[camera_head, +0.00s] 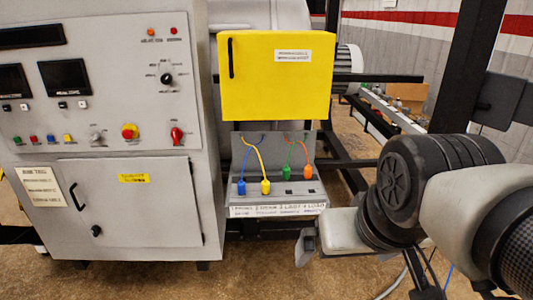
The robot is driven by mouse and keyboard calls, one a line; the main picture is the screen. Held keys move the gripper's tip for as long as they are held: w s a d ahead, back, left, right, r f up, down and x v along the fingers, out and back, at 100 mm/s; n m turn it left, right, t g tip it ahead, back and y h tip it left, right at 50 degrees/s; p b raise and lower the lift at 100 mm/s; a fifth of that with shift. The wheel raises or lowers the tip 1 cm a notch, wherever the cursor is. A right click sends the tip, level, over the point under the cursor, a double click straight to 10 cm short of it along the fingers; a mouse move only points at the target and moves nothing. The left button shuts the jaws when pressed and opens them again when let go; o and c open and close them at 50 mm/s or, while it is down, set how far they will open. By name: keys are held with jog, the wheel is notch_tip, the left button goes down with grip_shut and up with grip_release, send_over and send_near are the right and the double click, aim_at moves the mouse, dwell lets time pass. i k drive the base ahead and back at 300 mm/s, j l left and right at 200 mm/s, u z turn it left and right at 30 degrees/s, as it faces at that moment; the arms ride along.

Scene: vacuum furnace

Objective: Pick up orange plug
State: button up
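The orange plug (308,172) stands upright at the right end of a row of coloured plugs on a grey panel (320,203) below the yellow box. An orange cable rises from its top. My gripper (306,246) is in front of the panel, below and to the right of the orange plug and apart from it. One grey finger shows at its left end; the other finger cannot be made out, so its opening is unclear. Nothing is seen held in it.
A green plug (287,173) stands close left of the orange one. A yellow plug (265,187) and a blue plug (241,187) are further left. The yellow box (277,85) hangs above. A grey control cabinet (120,130) fills the left side.

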aim_at(308, 171)
jog(key=i+j+z, duration=0.2)
jog(key=i+z, duration=0.15)
jog(key=i, duration=0.2)
jog(key=i+j+z, duration=0.75)
jog(key=i+j, duration=0.15)
jog(key=i, duration=0.1)
